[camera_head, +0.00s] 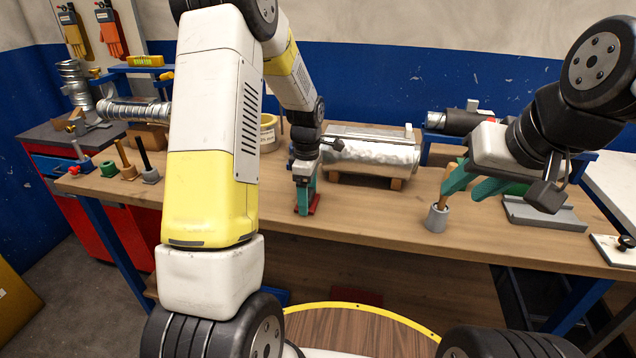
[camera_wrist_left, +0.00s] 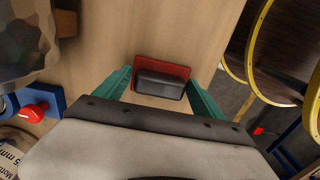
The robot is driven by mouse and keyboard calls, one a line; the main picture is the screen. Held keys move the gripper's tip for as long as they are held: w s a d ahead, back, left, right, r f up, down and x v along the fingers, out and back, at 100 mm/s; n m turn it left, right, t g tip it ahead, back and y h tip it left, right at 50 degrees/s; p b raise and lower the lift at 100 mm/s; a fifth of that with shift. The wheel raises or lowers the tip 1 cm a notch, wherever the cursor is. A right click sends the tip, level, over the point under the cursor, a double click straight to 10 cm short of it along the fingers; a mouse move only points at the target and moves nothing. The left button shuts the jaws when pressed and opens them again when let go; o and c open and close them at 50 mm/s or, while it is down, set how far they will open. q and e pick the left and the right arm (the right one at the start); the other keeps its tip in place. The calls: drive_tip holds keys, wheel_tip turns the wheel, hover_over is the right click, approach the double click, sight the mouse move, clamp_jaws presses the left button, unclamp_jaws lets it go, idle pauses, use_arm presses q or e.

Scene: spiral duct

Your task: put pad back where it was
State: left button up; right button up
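The pad (camera_wrist_left: 161,80), a red plate with a dark grey block on top, lies on the wooden workbench near its front edge. In the head view its red edge (camera_head: 315,207) shows beside my left gripper (camera_head: 306,199). My left gripper is low over the bench. In the left wrist view its teal fingers (camera_wrist_left: 162,88) stand spread on either side of the pad's block, with small gaps visible. My right gripper (camera_head: 466,190) has its teal fingers apart near a wooden handle (camera_head: 442,198) standing in a grey cup (camera_head: 437,218); it appears to hold nothing.
A silvery insulated duct (camera_head: 369,154) lies on wooden blocks behind my left gripper. A grey tray (camera_head: 543,214) lies at the right. Upright tools (camera_head: 148,163) and a spiral duct (camera_head: 135,111) are at the left. The bench front between my grippers is clear.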

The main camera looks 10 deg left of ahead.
use_arm(q)
drive_tip(key=shift+o, duration=1.4)
drive_tip(key=shift+r, duration=0.1)
wheel_tip(320, 180, up, 12)
drive_tip(key=s+r+m+t+h, duration=0.1)
drive_tip(key=s+r+m+t, duration=0.2)
drive_tip(key=s+r+m, duration=0.55)
drive_tip(key=s+d+r+m+t+h, duration=0.1)
drive_tip(key=s+d+r+m+t, duration=0.1)
drive_tip(key=s+m, duration=0.7)
drive_tip(key=s+r+t, duration=0.1)
drive_tip(key=s, duration=0.5)
drive_tip(key=shift+s+m, duration=0.35)
drive_tip(key=shift+s, duration=0.05)
drive_tip(key=shift+r, duration=0.1)
